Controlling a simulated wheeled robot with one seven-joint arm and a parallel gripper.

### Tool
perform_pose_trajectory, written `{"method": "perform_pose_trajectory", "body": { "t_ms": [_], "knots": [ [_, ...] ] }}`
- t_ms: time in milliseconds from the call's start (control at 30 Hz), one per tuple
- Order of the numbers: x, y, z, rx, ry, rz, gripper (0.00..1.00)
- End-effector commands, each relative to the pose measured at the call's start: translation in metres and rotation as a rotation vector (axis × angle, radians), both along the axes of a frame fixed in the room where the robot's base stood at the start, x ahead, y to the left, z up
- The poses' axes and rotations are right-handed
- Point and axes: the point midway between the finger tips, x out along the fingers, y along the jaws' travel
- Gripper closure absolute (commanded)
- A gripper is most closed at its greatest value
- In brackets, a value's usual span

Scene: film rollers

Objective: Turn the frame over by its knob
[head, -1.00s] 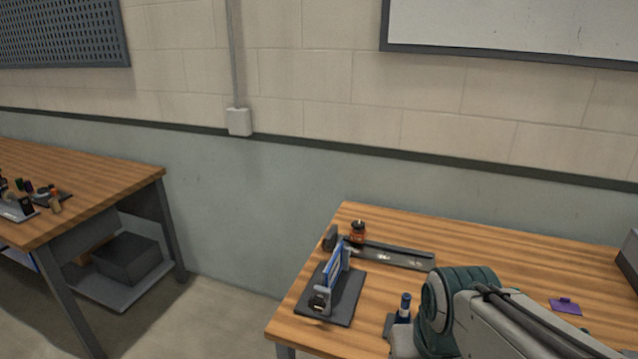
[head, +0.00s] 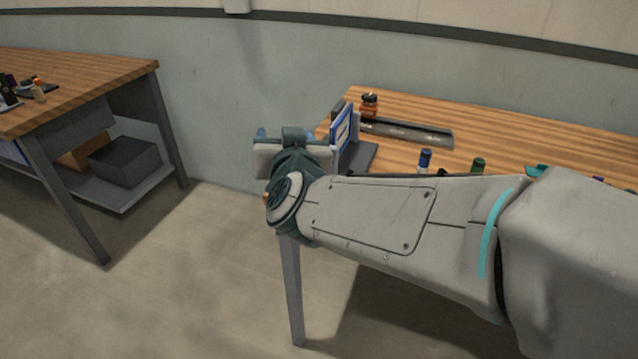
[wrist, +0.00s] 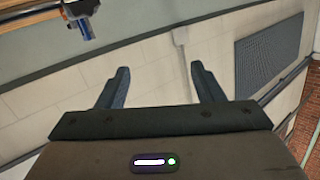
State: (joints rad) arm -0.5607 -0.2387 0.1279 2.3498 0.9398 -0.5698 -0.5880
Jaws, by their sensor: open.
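The frame (head: 343,132), a blue and white upright panel, stands on a dark base plate (head: 362,156) at the left end of the right-hand workbench. Its knob is hidden behind my arm in the head view. My gripper (head: 286,135) is just left of the frame and nearer the camera, apparently off the bench's left edge. In the wrist view my gripper (wrist: 161,78) is open, with nothing between its fingers. A blue and grey part (wrist: 82,18) at the top left of that view is probably the frame's stand; its details are unclear.
A dark tray (head: 415,134) and an orange-and-black jar (head: 369,104) lie behind the frame. A blue-capped bottle (head: 425,160) and a green one (head: 478,165) stand to the right. Another workbench (head: 80,75) is at left, with open floor between.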

Motion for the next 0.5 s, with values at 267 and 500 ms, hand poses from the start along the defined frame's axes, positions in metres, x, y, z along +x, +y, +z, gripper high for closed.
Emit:
{"method": "perform_pose_trajectory", "body": {
  "t_ms": [267,500],
  "knots": [
    [-0.022,0.008,-0.061,-0.037,-0.131,-0.279,0.39],
    [-0.056,-0.001,-0.097,-0.136,-0.144,-0.495,0.39]
  ]
}}
